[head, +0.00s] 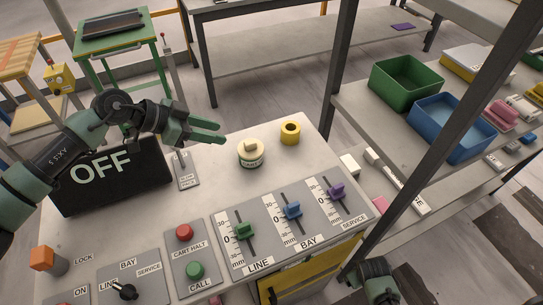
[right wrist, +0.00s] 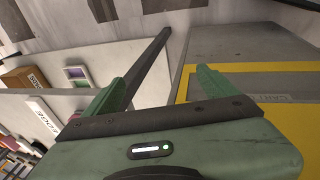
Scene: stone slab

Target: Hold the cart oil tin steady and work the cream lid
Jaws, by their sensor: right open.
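The cart oil tin (head: 251,160) stands upright on the slab, a short cream-coloured tin with a green label band. Its cream lid (head: 250,147) sits on top and has a raised grip bar. My left gripper (head: 223,133) is to the left of the tin, its two fingers pointing right with a gap between them. It is empty and apart from the tin. My right gripper (right wrist: 160,76) is open and empty in the right wrist view, over a grey surface with yellow stripes. The tin is not in that view.
The black OFF box (head: 110,180) is under my left arm. Sliders, buttons and a knob fill the slab's front. A dark post (head: 410,140) and a shelf with green (head: 405,82) and blue bins (head: 452,127) stand right.

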